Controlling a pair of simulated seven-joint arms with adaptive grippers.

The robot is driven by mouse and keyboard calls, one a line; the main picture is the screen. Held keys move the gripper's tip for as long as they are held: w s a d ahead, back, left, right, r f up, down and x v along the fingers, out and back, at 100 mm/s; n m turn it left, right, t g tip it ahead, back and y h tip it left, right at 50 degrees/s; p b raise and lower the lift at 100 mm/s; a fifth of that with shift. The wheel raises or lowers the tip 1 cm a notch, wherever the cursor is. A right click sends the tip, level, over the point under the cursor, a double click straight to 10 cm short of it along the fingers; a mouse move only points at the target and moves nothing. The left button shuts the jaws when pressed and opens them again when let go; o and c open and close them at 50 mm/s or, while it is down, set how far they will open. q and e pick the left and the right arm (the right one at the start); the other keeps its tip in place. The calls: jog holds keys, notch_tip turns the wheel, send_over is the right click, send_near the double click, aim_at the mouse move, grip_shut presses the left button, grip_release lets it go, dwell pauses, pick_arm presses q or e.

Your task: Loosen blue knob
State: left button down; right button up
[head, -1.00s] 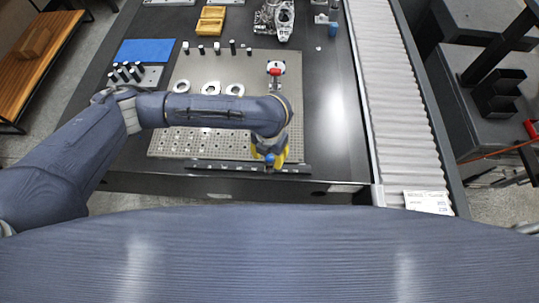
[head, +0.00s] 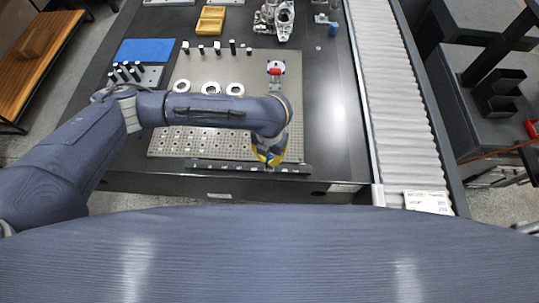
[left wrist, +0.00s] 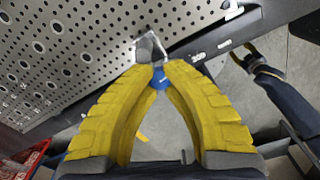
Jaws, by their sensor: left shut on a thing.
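The blue knob (left wrist: 160,79) sits at the front edge of the perforated metal plate, beside a small metal block (left wrist: 149,48). My left gripper (left wrist: 161,72) is closed around the knob, with one yellow finger on each side of it. In the head view, my left gripper (head: 270,158) points down at the front rail of the plate, and the knob is mostly hidden by the fingers. At the right of the left wrist view, what looks like my right gripper (left wrist: 258,58) hangs off beyond the table edge, apart from the knob. Its opening is unclear.
The perforated plate (head: 205,144) carries several metal rings and a red-topped fixture (head: 276,70). A dark rail (head: 225,167) runs along its front. A blue pad (head: 146,50) and a yellow tray (head: 210,19) lie farther back. A conveyor (head: 395,90) stands to the right.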

aim_at(270, 157)
pick_arm(q)
jog(key=shift+w+r, duration=0.1)
jog(key=shift+w, duration=0.1)
jog(key=n, duration=0.3)
jog(key=shift+n, duration=2.6)
jog(key=shift+w, duration=0.1)
jog(key=c, duration=1.2)
grip_release()
jog(key=shift+s, duration=0.2)
notch_tip(270, 157, up, 12)
